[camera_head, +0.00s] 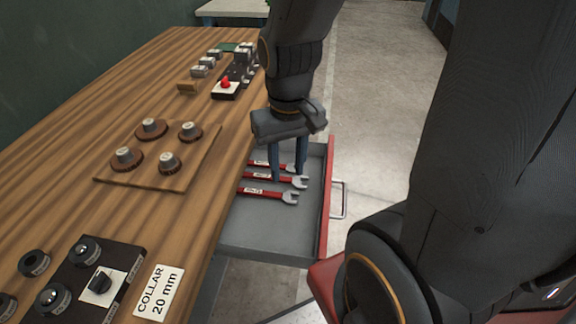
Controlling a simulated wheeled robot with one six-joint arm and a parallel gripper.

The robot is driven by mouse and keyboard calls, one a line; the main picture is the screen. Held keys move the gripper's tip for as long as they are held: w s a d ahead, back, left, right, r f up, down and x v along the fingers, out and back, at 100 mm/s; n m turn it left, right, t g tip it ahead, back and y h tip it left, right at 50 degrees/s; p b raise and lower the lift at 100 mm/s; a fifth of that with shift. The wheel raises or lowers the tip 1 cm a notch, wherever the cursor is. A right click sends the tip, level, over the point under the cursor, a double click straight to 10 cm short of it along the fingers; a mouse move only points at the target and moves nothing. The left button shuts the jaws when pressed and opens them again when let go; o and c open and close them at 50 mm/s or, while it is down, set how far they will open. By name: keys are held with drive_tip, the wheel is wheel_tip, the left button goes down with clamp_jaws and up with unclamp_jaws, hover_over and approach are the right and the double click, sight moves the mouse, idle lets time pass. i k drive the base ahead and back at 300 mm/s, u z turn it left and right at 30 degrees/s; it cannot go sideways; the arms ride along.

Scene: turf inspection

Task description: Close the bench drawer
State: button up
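The bench drawer (265,240) is pulled out from the right side of the wooden bench (200,185). It is a grey tray with a red front (326,205) and a metal handle (342,200) on its outer face. Several red-handled wrenches (262,192) lie inside, their jaws toward the drawer front. My gripper (289,178) points down into the drawer over the wrenches, with its two blue fingers apart. It appears open, and I see nothing held between the fingers. Whether the fingertips touch a wrench cannot be told. My gripper is inside the red front, apart from the handle.
On the bench are a wooden board with knobs (165,150), a red-button box (226,88), and a black board with collars (75,290) beside a "COLLAR 20 mm" label (160,292). Clear concrete floor (375,110) lies beyond the handle. A red surface (325,280) shows at lower right.

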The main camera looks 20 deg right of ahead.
sight(259, 229)
drive_tip(key=u, duration=1.4)
drive_tip(key=k, duration=0.95)
drive_tip(key=z, duration=1.05)
drive_tip(key=i, duration=0.5)
drive_tip(key=z, duration=0.7)
drive_tip(key=k, duration=0.4)
drive_tip(key=u, duration=0.4)
